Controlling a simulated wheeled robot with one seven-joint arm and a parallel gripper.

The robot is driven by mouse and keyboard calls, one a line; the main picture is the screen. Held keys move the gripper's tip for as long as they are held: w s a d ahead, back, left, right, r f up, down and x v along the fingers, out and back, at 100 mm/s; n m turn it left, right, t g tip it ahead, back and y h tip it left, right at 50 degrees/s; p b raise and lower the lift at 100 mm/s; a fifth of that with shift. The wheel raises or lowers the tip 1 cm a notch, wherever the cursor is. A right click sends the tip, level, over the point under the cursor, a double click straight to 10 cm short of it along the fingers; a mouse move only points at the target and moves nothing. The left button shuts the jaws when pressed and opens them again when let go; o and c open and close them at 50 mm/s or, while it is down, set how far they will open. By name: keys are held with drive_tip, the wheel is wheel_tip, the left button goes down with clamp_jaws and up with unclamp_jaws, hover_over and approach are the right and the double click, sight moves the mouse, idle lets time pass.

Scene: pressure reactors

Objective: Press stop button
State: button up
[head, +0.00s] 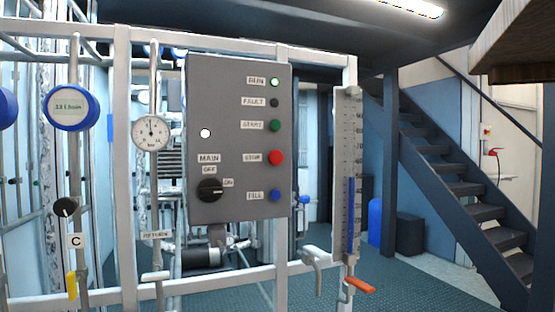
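The red stop button (276,158) sticks out from the right side of a grey control panel (230,110), beside a label reading STOP. The green start button (274,125) is above it and the blue fill button (275,196) is below it. The RUN lamp (274,82) at the top looks lit green, and the FAULT lamp (274,103) is dark. A black MAIN rotary switch (210,189) is at the lower left of the panel. My gripper is not in view, and nothing covers the stop button.
A white pipe frame (125,180) carries the panel, a pressure gauge (151,132) and a blue-rimmed flow meter (72,107). A level tube (350,215) with an orange-handled valve (359,285) stands right of the panel. Stairs (455,190) rise at the right.

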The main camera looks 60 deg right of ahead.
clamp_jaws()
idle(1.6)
